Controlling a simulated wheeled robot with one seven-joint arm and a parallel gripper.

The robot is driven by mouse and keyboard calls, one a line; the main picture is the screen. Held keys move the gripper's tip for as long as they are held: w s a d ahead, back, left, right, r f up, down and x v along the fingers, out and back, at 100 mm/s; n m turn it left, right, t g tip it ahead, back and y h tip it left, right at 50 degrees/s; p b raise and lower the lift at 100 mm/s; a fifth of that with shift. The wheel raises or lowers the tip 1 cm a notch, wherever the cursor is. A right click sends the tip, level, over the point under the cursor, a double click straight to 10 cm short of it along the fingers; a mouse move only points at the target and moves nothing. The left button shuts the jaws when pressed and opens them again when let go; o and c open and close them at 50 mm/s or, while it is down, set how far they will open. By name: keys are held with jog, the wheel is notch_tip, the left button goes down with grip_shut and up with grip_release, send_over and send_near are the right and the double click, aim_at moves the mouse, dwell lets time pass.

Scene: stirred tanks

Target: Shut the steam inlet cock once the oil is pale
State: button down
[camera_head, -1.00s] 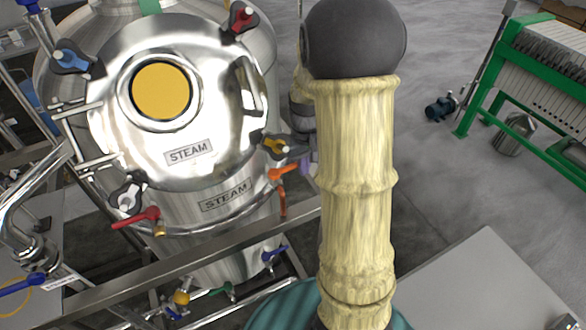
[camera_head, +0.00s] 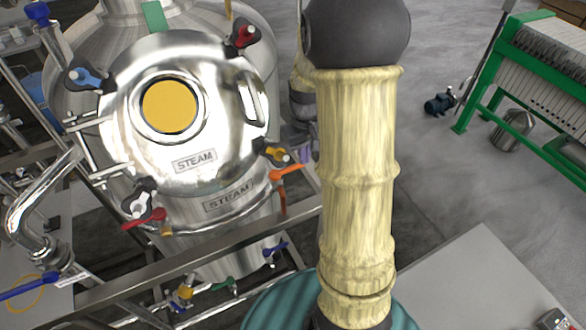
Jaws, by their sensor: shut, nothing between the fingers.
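The steel tank's round lid (camera_head: 215,80) faces me at the left. Its round sight glass (camera_head: 170,105) shows an even golden yellow. A STEAM plate (camera_head: 194,161) is on the lid, and a second STEAM plate (camera_head: 229,197) is on the wall below it. An orange lever (camera_head: 287,173) points up and right beside the lower plate. A red lever (camera_head: 144,219) lies at the lid's lower left. I cannot tell which lever is the steam inlet cock. My arm stands upright mid-picture; my gripper's fingers do not show.
A steel rail (camera_head: 200,247) crosses in front of the tank. Blue (camera_head: 275,251) and green (camera_head: 222,285) levers sit low behind it.

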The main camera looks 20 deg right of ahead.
jog(key=shift+r+p, duration=0.45)
jog(key=shift+r, duration=0.3)
